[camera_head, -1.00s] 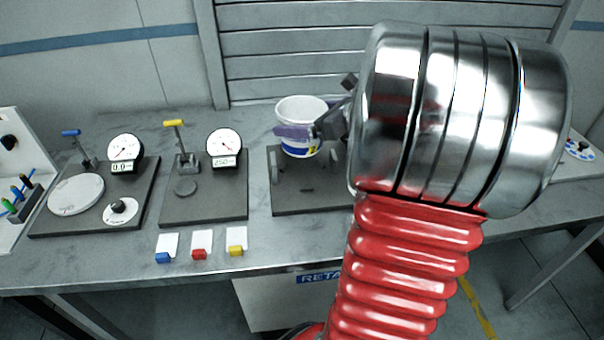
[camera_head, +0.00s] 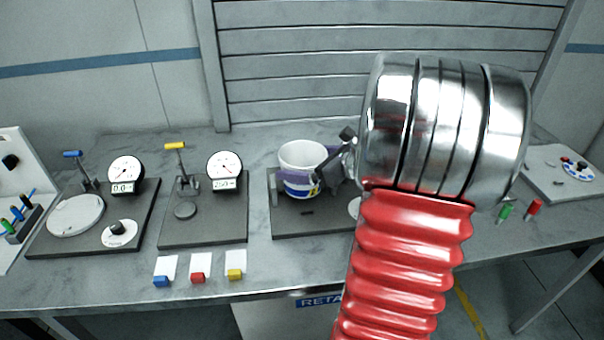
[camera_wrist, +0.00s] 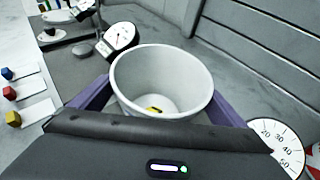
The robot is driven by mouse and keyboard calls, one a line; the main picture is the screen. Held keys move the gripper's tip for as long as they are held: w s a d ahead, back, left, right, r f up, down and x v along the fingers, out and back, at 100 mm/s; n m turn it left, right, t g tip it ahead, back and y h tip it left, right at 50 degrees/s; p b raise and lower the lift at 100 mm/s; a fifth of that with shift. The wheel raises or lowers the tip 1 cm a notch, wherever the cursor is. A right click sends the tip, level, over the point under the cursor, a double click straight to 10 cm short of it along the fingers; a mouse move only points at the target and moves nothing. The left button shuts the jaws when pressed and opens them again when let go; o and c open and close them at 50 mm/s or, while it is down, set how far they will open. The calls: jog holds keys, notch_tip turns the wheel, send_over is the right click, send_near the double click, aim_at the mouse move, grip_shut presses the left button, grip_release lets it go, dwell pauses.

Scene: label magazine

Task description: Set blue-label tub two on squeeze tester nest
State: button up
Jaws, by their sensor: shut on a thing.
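The white tub (camera_head: 302,157) is open at the top and upright, with a blue band and a yellow mark low on its wall. My gripper (camera_head: 316,178) is shut on it, with purple fingers on both sides. In the wrist view the tub (camera_wrist: 165,75) fills the space between the fingers, and a small yellow patch shows inside. The tub is over the dark base plate (camera_head: 300,222) of the third station, near an upright grey pad (camera_head: 273,192). I take this station for the squeeze tester. I cannot tell whether the tub touches it; its bottom is partly hidden.
Left stand a yellow-handled tester (camera_head: 183,180) and a blue-handled station with a round white plate (camera_head: 76,215). Blue, red and yellow blocks with cards (camera_head: 198,270) lie in front. Green (camera_head: 505,212) and red (camera_head: 534,207) pegs stand right. A dial (camera_wrist: 278,143) shows near my gripper.

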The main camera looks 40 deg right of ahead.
jog(key=shift+f, duration=1.75)
jog(key=shift+f, duration=0.1)
jog(key=o, duration=0.7)
jog(key=shift+s, duration=0.1)
jog(key=v, duration=1.2)
